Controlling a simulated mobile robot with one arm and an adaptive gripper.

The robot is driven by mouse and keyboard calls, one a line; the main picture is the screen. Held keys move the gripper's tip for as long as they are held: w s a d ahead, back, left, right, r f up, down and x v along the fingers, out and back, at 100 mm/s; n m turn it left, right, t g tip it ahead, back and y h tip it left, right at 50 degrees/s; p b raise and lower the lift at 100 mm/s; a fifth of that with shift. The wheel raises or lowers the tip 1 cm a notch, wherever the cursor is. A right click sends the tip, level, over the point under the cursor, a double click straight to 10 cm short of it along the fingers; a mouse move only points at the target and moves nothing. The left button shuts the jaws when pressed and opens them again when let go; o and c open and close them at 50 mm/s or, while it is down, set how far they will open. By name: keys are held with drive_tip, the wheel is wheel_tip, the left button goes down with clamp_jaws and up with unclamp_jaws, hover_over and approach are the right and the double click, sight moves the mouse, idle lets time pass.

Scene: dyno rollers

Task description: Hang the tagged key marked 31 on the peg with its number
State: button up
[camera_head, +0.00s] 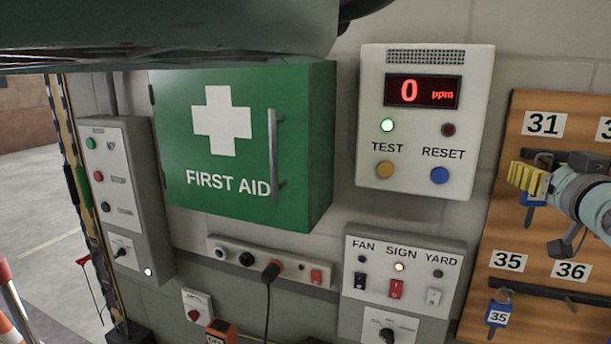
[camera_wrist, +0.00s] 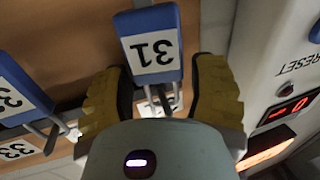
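The tagged key marked 31 has a blue tag with a white face (camera_wrist: 153,52), upside down in the wrist view. In the head view its blue tag (camera_head: 533,199) hangs just below my gripper (camera_head: 530,178), under the board's 31 label (camera_head: 543,123). My gripper's yellow fingers (camera_wrist: 160,98) stand wide apart in the wrist view, on either side of the tag's metal link, with gaps showing. The peg under label 31 is mostly hidden by my gripper, so I cannot tell whether the ring is around it.
The wooden key board (camera_head: 500,222) also carries labels 35 (camera_head: 509,261) and 36 (camera_head: 571,271). A key tagged 35 (camera_head: 497,314) hangs below. Another blue-tagged key (camera_wrist: 18,92) hangs close beside my fingers. The ppm alarm box (camera_head: 425,170) is left of the board.

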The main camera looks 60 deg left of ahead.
drive_tip(key=shift+o, duration=1.2)
